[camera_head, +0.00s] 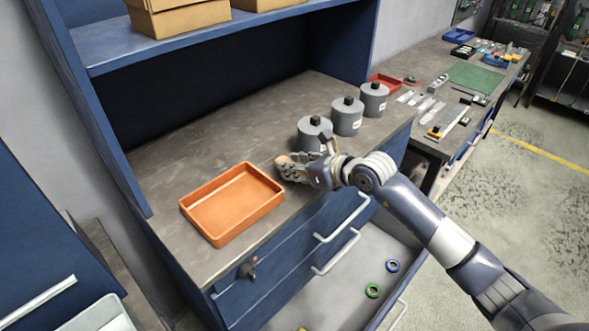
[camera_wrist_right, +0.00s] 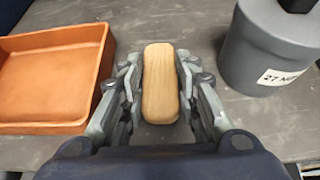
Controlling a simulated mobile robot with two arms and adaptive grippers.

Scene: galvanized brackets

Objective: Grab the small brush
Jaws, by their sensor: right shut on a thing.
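The small brush shows in the right wrist view as a rounded light-wood block (camera_wrist_right: 160,85) between my right gripper's fingers. Its bristles are hidden from this angle. My right gripper (camera_wrist_right: 158,100) is shut on it, one finger on each long side. In the head view, my right gripper (camera_head: 290,167) is low over the grey worktop, between the orange tray and the nearest grey canister, and a little of the brush (camera_head: 283,160) shows at its tips. I cannot tell whether the brush touches the worktop. My left gripper is not in view.
An orange tray (camera_head: 232,237) stands left of the gripper. Several grey canisters (camera_head: 347,117) stand in a row on the right, the nearest close to the gripper. An open drawer (camera_head: 335,290) juts out below the worktop (camera_head: 170,165). A blue shelf (camera_head: 200,48) hangs above.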

